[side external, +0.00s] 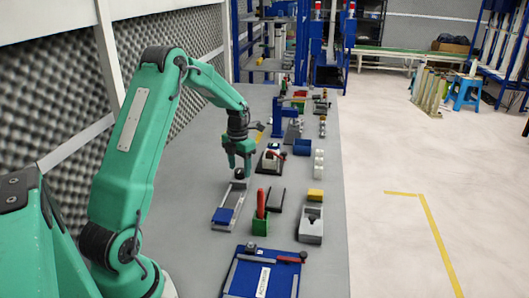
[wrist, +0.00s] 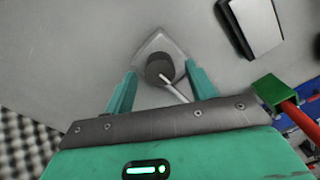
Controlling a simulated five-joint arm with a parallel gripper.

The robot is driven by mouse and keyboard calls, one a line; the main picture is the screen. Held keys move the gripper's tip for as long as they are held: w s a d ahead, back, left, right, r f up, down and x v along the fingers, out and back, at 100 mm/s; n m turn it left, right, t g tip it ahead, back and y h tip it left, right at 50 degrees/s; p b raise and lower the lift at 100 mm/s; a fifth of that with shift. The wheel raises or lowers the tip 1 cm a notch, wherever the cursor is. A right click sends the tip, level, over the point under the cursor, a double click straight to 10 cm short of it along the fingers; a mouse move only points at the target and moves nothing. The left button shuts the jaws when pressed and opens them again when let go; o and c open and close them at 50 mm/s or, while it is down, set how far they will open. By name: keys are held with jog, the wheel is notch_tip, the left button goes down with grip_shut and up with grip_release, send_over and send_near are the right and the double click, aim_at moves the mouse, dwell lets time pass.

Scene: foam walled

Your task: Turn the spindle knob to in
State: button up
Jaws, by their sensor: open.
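The spindle knob (wrist: 160,68) is a dark round cap with a pale pointer rod, on a light grey square base (wrist: 150,48). In the wrist view the rod points down and to the right, toward my palm. My gripper (wrist: 161,80) is open, with one green finger to each side of the knob and visible gaps between. In the side view my gripper (side external: 238,165) points down just above the dark knob (side external: 240,174), which is partly hidden by the fingers. I cannot tell its exact height over the knob. No "in" marking is readable.
A green holder with a red handle (side external: 261,212) stands near the knob. A grey rail with a blue block (side external: 228,212) and a blue tray (side external: 240,275) lie toward the front. Several fixtures line the bench behind. Grey foam (side external: 60,95) walls the left side.

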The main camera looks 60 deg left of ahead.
aim_at(240, 171)
jog(key=shift+r, duration=3.55)
jog(key=shift+d+r, duration=0.2)
jog(key=s+d+r+m+t, duration=0.1)
jog(key=s+d+r+m, duration=0.4)
jog(key=d+m, duration=0.4)
jog(key=s+d+r+m+t, duration=0.2)
jog(key=d+r+m, duration=0.55)
jog(key=m, duration=0.25)
jog(key=s+d+m+t, duration=0.2)
jog(key=s+d+m, duration=0.8)
jog(key=m, duration=0.9)
jog(key=shift+s+d+f+m+t, duration=0.15)
jog(key=shift+s+f+m+t, duration=0.25)
jog(key=shift+s, duration=0.95)
